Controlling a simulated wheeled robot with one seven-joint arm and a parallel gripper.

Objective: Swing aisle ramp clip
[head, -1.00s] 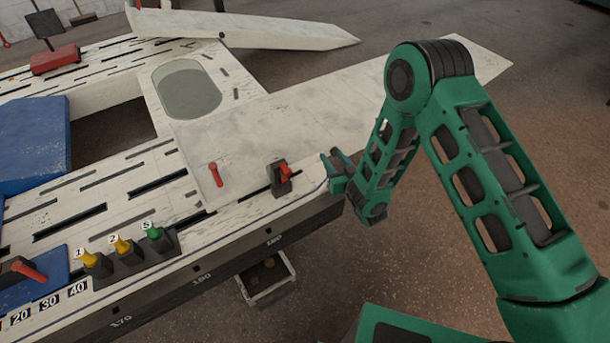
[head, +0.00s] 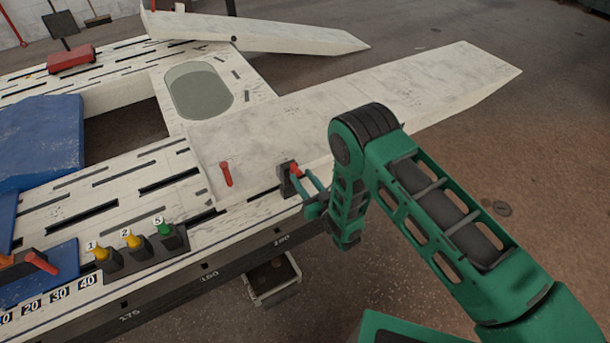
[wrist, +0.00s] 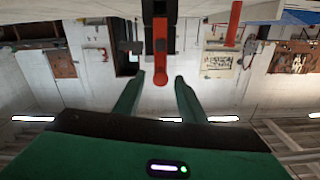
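A red lever (head: 295,169) on a small black block (head: 287,186) stands at the near edge of the pale bench, beside the long white ramp (head: 400,95); it looks like the ramp clip. My gripper (head: 312,184) is at the clip's right side, its fingers reaching toward it. In the wrist view the red lever (wrist: 160,62) hangs between the two green fingertips of my gripper (wrist: 158,78). The fingers are apart, with a gap on each side of the lever. A second red handle (head: 226,174) stands to the left on the ramp's near end; it also shows in the wrist view (wrist: 234,24).
Yellow and green knobs (head: 134,243) stand along the near edge at left. A blue pad (head: 40,140) lies on the bench. An open box (head: 273,282) sits under the bench edge. Another white ramp (head: 260,33) is at the back.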

